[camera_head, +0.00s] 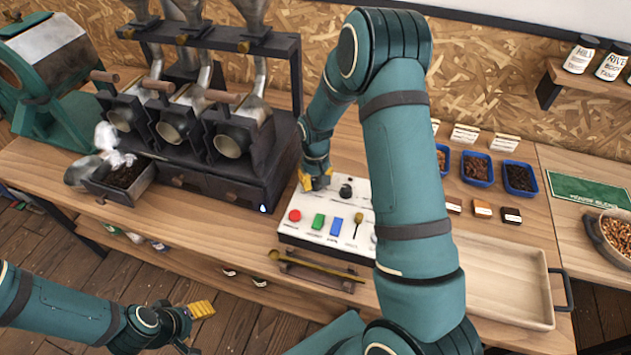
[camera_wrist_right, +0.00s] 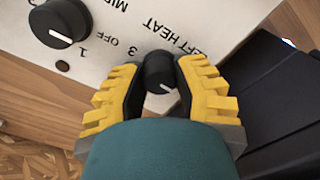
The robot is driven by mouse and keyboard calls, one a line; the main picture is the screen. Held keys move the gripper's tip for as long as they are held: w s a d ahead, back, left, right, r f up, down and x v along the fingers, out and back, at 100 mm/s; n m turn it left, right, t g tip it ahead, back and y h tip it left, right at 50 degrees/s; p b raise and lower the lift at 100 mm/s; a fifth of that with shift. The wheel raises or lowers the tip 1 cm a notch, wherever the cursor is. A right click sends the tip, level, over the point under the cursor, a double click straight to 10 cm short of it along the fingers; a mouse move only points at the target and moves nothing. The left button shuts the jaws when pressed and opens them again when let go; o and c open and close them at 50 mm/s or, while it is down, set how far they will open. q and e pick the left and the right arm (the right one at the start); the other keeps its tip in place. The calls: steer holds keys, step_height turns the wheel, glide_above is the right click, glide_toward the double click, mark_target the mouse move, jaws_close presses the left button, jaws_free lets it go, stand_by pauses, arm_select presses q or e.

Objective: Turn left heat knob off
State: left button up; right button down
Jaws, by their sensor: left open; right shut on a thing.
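The white control panel (camera_head: 330,215) stands on the bench and carries knobs and coloured buttons. The left heat knob (camera_wrist_right: 158,70) is black with a white pointer mark, beside the printed words LEFT HEAT. My right gripper (camera_head: 317,182) is over the panel's back left corner and hides this knob in the head view. In the right wrist view its yellow-backed fingers (camera_wrist_right: 159,80) are shut on the knob from both sides. A second black knob (camera_wrist_right: 60,22) is clear of the fingers; it also shows in the head view (camera_head: 346,191). My left gripper (camera_head: 190,316) is open and empty at the lower left, away from the bench.
A dark sample roaster (camera_head: 235,172) stands close left of the panel. An empty tray (camera_head: 500,270), blue bean dishes (camera_head: 476,168) and a bean bowl (camera_head: 597,235) are to the right.

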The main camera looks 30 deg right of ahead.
mark_target(316, 181)
steer(key=shift+n, duration=0.4)
steer(key=c, duration=0.6)
jaws_free()
steer(key=shift+f, duration=0.1)
steer(key=shift+r, duration=0.2)
step_height(316, 181, up, 12)
steer(key=shift+f, duration=0.1)
steer(key=shift+s+f, duration=0.1)
